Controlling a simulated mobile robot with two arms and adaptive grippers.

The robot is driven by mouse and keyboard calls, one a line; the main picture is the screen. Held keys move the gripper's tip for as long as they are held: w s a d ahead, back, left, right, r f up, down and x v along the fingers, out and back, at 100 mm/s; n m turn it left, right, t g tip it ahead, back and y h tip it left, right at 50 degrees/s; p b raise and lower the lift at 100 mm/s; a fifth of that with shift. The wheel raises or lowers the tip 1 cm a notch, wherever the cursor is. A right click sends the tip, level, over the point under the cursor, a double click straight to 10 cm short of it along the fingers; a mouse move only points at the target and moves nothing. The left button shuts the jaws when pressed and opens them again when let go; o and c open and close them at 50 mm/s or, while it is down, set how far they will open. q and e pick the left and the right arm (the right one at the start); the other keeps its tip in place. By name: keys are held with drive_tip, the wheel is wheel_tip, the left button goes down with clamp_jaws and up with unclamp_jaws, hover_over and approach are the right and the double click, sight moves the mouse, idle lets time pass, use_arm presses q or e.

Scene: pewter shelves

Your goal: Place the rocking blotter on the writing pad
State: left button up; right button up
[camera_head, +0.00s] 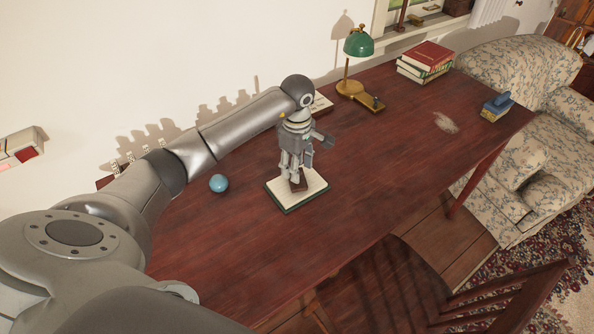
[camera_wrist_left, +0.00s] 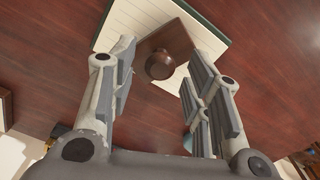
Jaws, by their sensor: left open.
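The writing pad (camera_head: 313,189), cream with a dark green border, lies on the red-brown desk below my left gripper. The brown rocking blotter (camera_head: 298,183) is over the pad and appears to rest on it. In the left wrist view, the blotter (camera_wrist_left: 180,42) shows its round dark knob between my fingers, with pad paper (camera_wrist_left: 124,25) around part of it. My left gripper (camera_head: 302,172) is open, its fingers pointing down on either side of the knob, apart from it. The gripper partly hides the blotter in the head view. My right gripper is not in view.
A blue ball (camera_head: 218,183) sits left of the pad. A green lamp (camera_head: 358,45), stacked books (camera_head: 425,61) and a blue object on a yellow base (camera_head: 497,107) stand farther back. A chair (camera_head: 500,300) is at the front.

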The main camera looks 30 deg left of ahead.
use_arm(q)
wheel_tip(320, 180, up, 10)
drive_tip(key=b, duration=0.1)
drive_tip(key=shift+f, duration=0.15)
idle(0.5)
